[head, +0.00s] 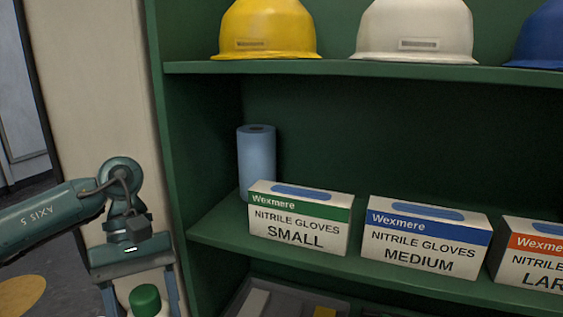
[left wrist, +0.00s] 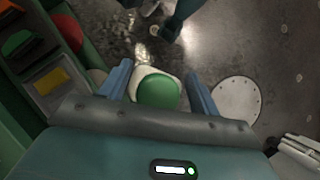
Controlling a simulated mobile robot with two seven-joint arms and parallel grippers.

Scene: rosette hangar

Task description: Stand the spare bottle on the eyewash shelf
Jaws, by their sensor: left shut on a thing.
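A white bottle with a green cap (head: 146,300) is at the bottom left of the head view. My left gripper (head: 142,290) is shut on it, with a blue finger on each side. The left wrist view shows the green cap (left wrist: 158,93) and white shoulder of the bottle between the two fingers (left wrist: 158,88). The lower part of the bottle is cut off in the head view and hidden by its own top in the wrist view. My right gripper is not in view. I cannot identify an eyewash shelf in these frames.
A green shelf unit (head: 210,225) stands right of the gripper. It holds a blue roll (head: 257,160), glove boxes (head: 298,220) and hard hats (head: 263,30). A grey tray (left wrist: 55,82) sits low in the unit. Open floor (left wrist: 225,50) lies below the gripper.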

